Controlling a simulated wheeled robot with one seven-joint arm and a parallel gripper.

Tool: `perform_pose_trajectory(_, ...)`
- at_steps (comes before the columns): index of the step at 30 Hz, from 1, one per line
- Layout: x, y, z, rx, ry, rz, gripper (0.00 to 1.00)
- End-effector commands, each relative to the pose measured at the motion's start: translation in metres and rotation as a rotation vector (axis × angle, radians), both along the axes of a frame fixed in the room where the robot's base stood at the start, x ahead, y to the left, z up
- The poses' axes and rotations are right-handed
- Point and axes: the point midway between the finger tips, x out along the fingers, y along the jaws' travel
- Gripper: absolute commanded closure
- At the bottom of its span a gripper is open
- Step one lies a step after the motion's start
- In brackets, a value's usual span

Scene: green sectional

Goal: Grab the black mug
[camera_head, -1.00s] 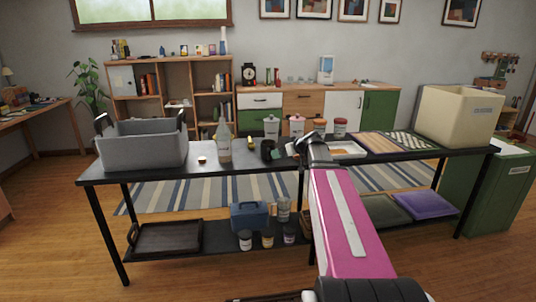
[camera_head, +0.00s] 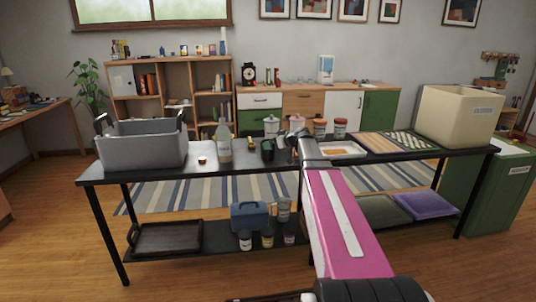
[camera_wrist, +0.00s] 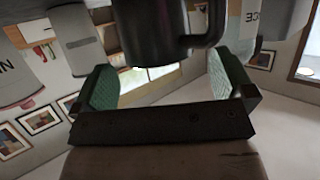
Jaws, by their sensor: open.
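The black mug (camera_head: 267,146) stands on the black table in the head view, right of the clear bottle. It fills the top middle of the wrist view (camera_wrist: 152,30), with its handle towards the right. My gripper (camera_head: 279,147) is at the mug's right side in the head view, partly overlapping it. In the wrist view my gripper (camera_wrist: 165,78) is open, with one green-padded finger on each side below the mug. The mug shows between and beyond the fingers; I cannot tell whether either finger touches it.
A bottle (camera_head: 224,143) and a small jar (camera_head: 202,160) stand left of the mug. Lidded canisters (camera_head: 297,123) stand behind it. A white tray (camera_head: 343,151) lies to the right, and a grey bin (camera_head: 143,152) stands at the table's left end.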

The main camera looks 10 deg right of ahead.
Motion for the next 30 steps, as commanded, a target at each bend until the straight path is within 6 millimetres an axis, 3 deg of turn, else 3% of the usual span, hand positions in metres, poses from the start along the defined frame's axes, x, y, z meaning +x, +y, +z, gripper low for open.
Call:
perform_pose_trajectory(5,0.02,0.015,-0.009,0.0,0.0,0.001,0.0)
perform_pose_trajectory(13,0.021,0.017,-0.011,0.0,0.0,0.0,0.0)
perform_pose_trajectory(20,0.021,0.017,-0.011,-0.001,0.0,0.0,0.75)
perform_pose_trajectory(30,0.021,0.017,-0.007,-0.002,0.0,0.001,0.78)
